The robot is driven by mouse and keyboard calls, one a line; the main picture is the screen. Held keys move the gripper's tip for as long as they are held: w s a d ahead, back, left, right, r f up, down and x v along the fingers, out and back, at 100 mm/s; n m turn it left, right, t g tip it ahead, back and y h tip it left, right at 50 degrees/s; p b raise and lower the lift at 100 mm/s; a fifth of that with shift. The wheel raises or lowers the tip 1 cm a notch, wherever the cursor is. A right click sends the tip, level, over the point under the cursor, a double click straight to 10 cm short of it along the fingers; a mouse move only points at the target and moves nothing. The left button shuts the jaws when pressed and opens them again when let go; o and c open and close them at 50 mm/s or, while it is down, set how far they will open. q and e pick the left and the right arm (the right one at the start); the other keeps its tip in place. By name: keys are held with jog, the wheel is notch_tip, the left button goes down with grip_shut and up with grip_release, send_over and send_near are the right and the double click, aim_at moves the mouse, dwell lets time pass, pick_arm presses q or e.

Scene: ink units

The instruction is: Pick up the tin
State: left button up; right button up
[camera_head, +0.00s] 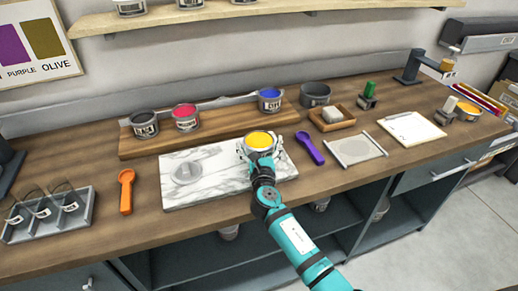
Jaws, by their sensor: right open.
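A tin of yellow ink (260,140) stands upright at the right end of the white marble slab (210,190). My right gripper (261,149) is at this tin with its fingers open, one on each side of it. The gripper hides the tin's lower part, and I cannot tell whether the fingers touch it. A black tin (144,125), a red-topped tin (186,119) and a blue-topped tin (269,100) stand on the wooden board behind. My left gripper is not in view.
An orange scoop (126,192) lies left of the slab and a purple scoop (309,148) right of it. The wooden riser (215,132) stands close behind. A grey mat (354,149), a clipboard (411,130) and another yellow tin (466,113) are to the right.

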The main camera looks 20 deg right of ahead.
jog(key=shift+w+f, duration=0.1)
jog(key=shift+w, duration=0.4)
jog(key=shift+s, duration=0.1)
jog(key=shift+c, duration=0.3)
jog(key=shift+c, duration=1.1)
jog(key=c, duration=1.2)
